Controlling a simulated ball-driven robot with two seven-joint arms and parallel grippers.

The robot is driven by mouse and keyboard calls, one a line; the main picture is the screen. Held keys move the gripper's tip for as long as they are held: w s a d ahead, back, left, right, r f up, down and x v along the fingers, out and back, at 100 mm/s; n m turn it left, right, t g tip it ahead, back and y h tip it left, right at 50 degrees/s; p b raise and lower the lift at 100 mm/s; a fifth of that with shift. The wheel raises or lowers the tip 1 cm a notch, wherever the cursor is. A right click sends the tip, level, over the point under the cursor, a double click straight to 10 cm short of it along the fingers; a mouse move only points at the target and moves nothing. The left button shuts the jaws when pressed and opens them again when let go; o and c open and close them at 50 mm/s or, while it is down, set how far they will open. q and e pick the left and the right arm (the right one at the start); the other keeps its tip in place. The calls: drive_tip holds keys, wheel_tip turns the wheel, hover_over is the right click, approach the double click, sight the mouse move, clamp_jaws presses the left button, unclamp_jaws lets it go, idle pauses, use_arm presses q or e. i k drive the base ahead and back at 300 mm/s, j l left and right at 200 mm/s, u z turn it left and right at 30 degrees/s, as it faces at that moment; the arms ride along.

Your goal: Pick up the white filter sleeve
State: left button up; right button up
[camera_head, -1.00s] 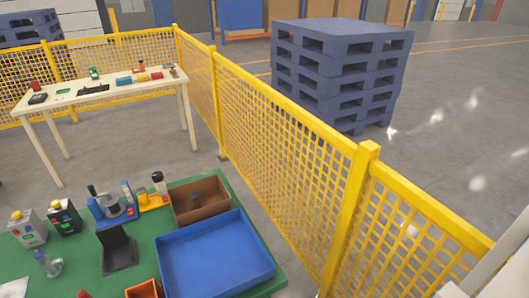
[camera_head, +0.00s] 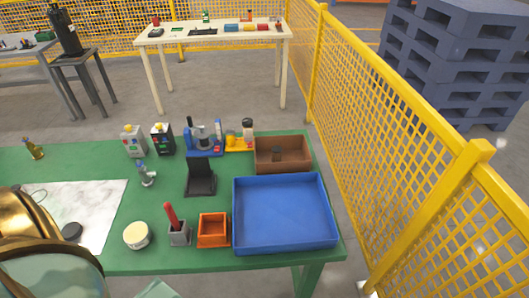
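A short, round, cream-white piece (camera_head: 137,236) stands on the green table (camera_head: 115,262) near its front edge. It may be the white filter sleeve, but I cannot tell for certain. It stands upright, left of a small grey holder (camera_head: 179,235) with a red-handled item in it. Nothing touches it. Neither of my grippers is in view.
An orange bin (camera_head: 213,230), a blue tray (camera_head: 285,212) and a brown box (camera_head: 283,154) stand to the right. A white marbled sheet (camera_head: 85,205) lies at left, beside a large brass-coloured rounded object (camera_head: 30,215). A yellow mesh fence (camera_head: 400,150) runs along the right.

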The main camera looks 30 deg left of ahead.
sight(17, 186)
drive_tip(key=u, duration=2.75)
drive_tip(key=i+j+u, duration=0.15)
drive_tip(key=i+j+z, duration=0.4)
drive_tip(key=i+j, duration=0.65)
drive_tip(key=i, duration=0.1)
